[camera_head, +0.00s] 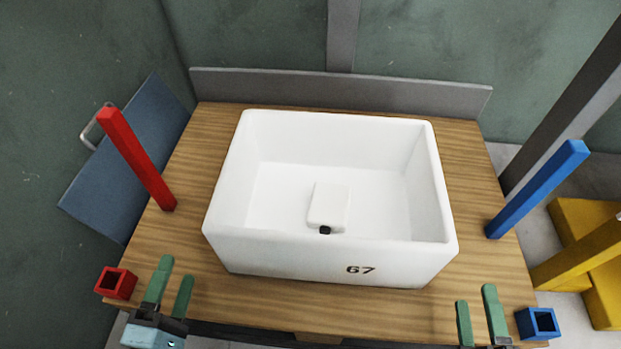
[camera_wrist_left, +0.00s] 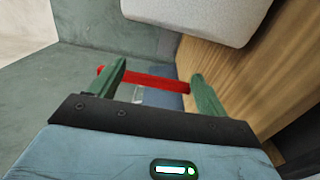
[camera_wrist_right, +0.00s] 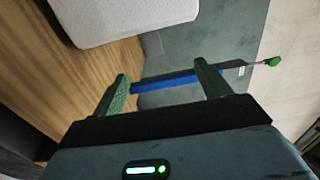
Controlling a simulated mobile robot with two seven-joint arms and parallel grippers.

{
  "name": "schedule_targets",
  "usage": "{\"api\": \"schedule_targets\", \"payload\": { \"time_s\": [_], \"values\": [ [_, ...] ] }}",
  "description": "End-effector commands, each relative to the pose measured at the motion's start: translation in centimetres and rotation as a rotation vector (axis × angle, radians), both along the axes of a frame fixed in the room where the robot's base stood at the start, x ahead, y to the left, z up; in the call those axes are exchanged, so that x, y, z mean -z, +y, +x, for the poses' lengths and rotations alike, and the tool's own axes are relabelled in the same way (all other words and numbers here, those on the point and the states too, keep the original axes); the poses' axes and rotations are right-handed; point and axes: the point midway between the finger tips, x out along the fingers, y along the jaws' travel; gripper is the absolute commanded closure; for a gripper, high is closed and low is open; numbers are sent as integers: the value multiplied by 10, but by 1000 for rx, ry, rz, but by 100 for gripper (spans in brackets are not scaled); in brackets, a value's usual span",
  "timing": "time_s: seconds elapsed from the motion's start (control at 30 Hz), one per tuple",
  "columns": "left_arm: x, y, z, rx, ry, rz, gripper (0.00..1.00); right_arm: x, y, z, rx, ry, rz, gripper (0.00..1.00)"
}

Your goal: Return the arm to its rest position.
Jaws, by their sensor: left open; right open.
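My left gripper (camera_head: 170,285) is open and empty above the front left of the wooden table. Its green fingers also show in the left wrist view (camera_wrist_left: 155,85), spread apart. The red bar beyond them (camera_wrist_left: 155,82) looks apart from the fingers. My right gripper (camera_head: 477,320) is open and empty at the front right of the table. It also shows open in the right wrist view (camera_wrist_right: 165,85), with the blue bar (camera_wrist_right: 180,80) beyond its fingers. A white foam box (camera_head: 330,258) marked 67 stands mid-table, with a small white block (camera_head: 328,203) inside.
The red post (camera_head: 138,160) stands at the table's left, the blue post (camera_head: 537,189) at its right. A red square socket (camera_head: 116,282) and a blue one (camera_head: 538,323) sit at the front corners. A grey board (camera_head: 340,93) runs behind the table (camera_head: 187,230). Yellow structure (camera_head: 580,258) stands right.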

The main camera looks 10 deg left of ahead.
Motion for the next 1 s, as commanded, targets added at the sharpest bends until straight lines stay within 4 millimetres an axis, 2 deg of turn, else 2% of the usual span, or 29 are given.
{"api": "schedule_targets", "payload": {
  "time_s": [0.23,0.37,0.57,1.0],
  "values": [
    [0,0,0,1,1,2,24,0,0,0,0,1,-2,24],
    [-7,-2,-7,10,23,33,24,-7,2,-7,-10,23,-35,24],
    [-35,-11,-34,60,105,186,24,-35,12,-34,-61,103,-187,24],
    [-93,-30,-106,228,297,584,24,-93,31,-105,-234,292,-585,24]
  ]
}}
